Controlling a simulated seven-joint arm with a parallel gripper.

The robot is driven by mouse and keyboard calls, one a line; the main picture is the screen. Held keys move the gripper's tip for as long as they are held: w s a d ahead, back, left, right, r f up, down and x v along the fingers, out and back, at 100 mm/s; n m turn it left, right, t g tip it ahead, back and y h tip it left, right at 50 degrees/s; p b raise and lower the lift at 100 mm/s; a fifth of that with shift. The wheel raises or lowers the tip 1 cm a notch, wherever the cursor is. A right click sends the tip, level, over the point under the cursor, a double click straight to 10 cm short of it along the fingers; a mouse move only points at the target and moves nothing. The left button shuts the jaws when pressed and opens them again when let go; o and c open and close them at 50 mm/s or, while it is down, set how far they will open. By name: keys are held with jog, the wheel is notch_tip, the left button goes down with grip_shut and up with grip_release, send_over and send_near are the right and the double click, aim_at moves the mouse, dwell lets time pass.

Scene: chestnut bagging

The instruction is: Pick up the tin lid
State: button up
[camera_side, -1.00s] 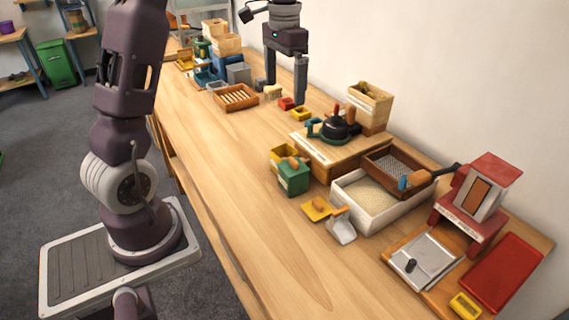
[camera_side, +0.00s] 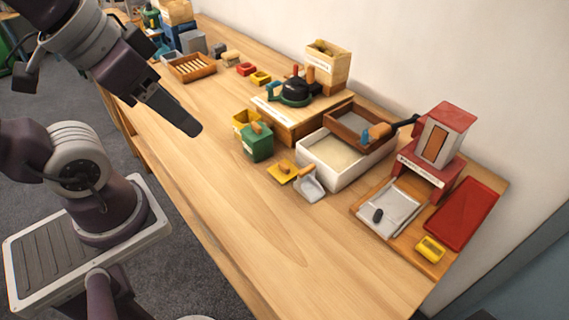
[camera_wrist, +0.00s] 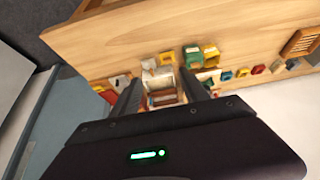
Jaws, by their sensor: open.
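The tin lid (camera_side: 281,172) is a flat yellow square with an orange-brown knob. It lies on the table beside the white-bladed scoop (camera_side: 309,186), in front of the green tin (camera_side: 257,143). An open yellow tin (camera_side: 241,119) stands behind the green one. In the wrist view the lid (camera_wrist: 166,58) is small and far off, between the scoop and the tins. My gripper (camera_side: 190,126) is at upper left in the side view, above the table's left edge and well apart from the lid. Its fingers (camera_wrist: 162,92) are apart and empty.
A white bin of pale grain (camera_side: 340,165) with a brown sieve (camera_side: 352,126) stands right of the lid. A kettle on a wooden stand (camera_side: 290,125) is behind the tins. A red-roofed box (camera_side: 437,145) stands far right. The table's front is clear.

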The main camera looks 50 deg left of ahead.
jog(key=shift+c, duration=1.1)
jog(key=n+g, duration=0.5)
jog(key=n, duration=1.2)
send_over(284, 165)
notch_tip(284, 165, down, 17)
jog(key=shift+s+f, duration=0.1)
jog(key=shift+f, duration=0.1)
jog(key=shift+n+g, duration=0.3)
jog(key=shift+n, duration=0.2)
notch_tip(284, 165, down, 8)
jog(key=shift+f, duration=0.1)
grip_shut()
